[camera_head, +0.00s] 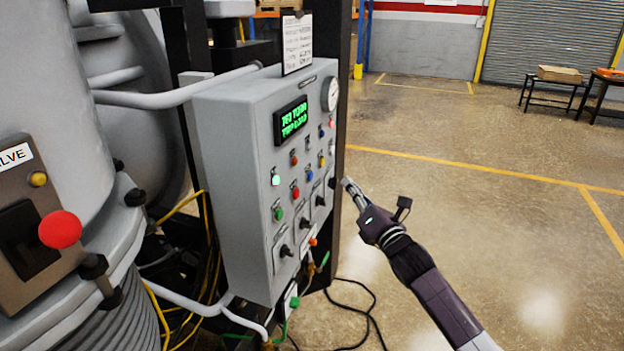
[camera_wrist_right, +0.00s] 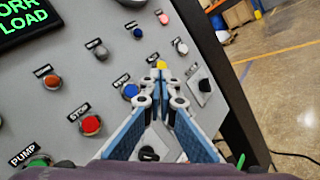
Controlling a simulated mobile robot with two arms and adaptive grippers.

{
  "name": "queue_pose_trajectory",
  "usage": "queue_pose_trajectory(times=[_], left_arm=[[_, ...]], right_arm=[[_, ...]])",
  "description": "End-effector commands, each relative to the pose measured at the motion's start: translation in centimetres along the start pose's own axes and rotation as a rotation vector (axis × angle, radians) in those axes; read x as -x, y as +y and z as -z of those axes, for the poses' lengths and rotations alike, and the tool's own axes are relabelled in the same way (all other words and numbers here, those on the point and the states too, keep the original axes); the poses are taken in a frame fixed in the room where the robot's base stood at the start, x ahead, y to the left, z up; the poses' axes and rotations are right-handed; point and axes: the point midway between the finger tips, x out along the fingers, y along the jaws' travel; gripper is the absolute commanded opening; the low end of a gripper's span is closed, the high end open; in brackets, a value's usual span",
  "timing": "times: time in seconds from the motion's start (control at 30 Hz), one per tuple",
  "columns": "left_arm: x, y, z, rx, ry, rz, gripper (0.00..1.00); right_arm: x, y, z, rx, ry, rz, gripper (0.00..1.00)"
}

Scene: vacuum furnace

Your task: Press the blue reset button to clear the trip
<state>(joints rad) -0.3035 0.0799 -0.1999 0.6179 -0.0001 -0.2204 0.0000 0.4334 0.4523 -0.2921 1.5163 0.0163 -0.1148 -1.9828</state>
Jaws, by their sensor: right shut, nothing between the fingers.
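The grey control panel (camera_head: 240,130) carries several buttons and switches. A blue button (camera_head: 309,175) sits right of a red one; it also shows in the wrist view (camera_wrist_right: 131,90), just left of my fingers. A second, darker blue button (camera_head: 321,133) sits higher; it also shows in the wrist view (camera_wrist_right: 138,32). Their labels are too small to read surely. My right gripper (camera_head: 346,183) is shut and empty, to the right of the panel in the head view. In the wrist view its fingertips (camera_wrist_right: 160,73) overlap the area just below a yellow button (camera_wrist_right: 162,65); contact cannot be told. My left gripper is out of view.
A green-lit display (camera_head: 291,120) and a gauge (camera_head: 331,94) are on the panel. A red knob (camera_head: 60,229) is at left. Cables (camera_head: 360,300) lie on the floor below. The floor to the right is open, with a table (camera_head: 552,88) far back.

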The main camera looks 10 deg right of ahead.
Motion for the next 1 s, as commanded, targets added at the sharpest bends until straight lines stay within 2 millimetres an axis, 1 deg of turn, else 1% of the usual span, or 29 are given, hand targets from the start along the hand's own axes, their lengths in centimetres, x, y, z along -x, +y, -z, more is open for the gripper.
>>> queue_pose_trajectory(times=[0.03, 0.2, 0.43, 0.63, 1.0], left_arm=[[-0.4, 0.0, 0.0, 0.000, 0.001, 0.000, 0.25], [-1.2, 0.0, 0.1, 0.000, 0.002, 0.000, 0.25], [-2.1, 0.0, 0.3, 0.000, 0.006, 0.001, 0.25], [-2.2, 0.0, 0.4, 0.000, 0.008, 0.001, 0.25], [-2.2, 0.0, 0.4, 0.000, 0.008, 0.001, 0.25]], right_arm=[[-0.6, 0.5, 0.6, -0.003, 0.000, -0.003, 0.00], [-2.3, 1.6, 1.9, -0.002, 0.000, -0.002, 0.00], [-4.0, 2.9, 3.0, -0.001, 0.000, -0.001, 0.00], [-4.5, 3.3, 3.4, 0.000, 0.001, 0.000, 0.00], [-4.5, 3.3, 3.4, 0.000, 0.002, 0.000, 0.00]])
